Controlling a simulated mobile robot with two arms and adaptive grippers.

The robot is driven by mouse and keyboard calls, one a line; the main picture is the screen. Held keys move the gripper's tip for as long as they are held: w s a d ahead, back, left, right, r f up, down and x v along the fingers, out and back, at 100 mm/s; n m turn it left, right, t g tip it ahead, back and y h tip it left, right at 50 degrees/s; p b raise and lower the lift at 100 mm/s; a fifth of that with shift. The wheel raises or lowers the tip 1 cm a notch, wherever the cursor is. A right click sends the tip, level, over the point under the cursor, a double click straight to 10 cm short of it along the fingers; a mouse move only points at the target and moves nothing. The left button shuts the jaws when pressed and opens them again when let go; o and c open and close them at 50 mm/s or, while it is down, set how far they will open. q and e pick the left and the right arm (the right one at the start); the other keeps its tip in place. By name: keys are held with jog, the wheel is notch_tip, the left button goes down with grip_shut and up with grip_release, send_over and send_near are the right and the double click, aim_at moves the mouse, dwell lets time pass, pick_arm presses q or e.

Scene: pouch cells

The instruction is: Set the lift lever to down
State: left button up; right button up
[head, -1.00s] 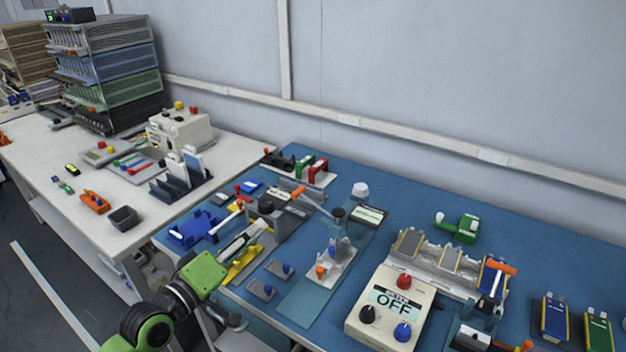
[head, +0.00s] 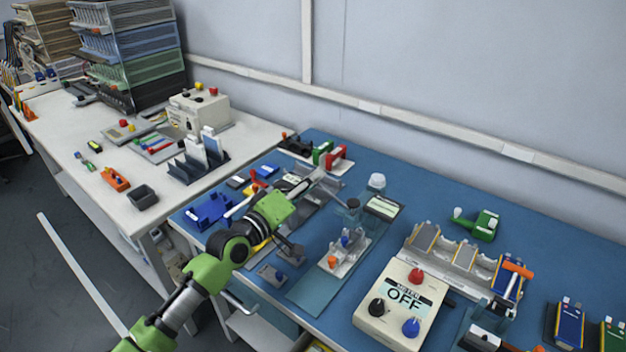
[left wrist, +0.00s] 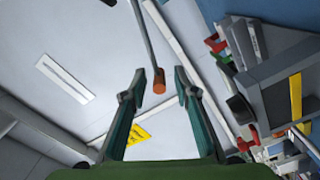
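My left gripper (head: 312,182) reaches over the blue table from the left, its fingers at the grey fixture near the back. In the left wrist view the same gripper (left wrist: 158,88) is open, with its two fingers wide apart. A grey lever rod with an orange end (left wrist: 159,80) comes down from the top of that view. Its orange end shows between the fingertips, without visible contact. I take it for the lift lever. In the head view the gripper covers the orange end. The lever's depth relative to the fingers is hard to tell.
A meter box (head: 403,303) reading OFF stands at the front of the blue table. A clear strip with a small grey fixture (head: 343,258) lies right of my arm. A dark grey block (left wrist: 285,78) stands right of the fingers in the wrist view.

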pick_arm(q)
jog(key=shift+w+d, duration=0.35)
jog(key=shift+w, duration=0.1)
grip_shut()
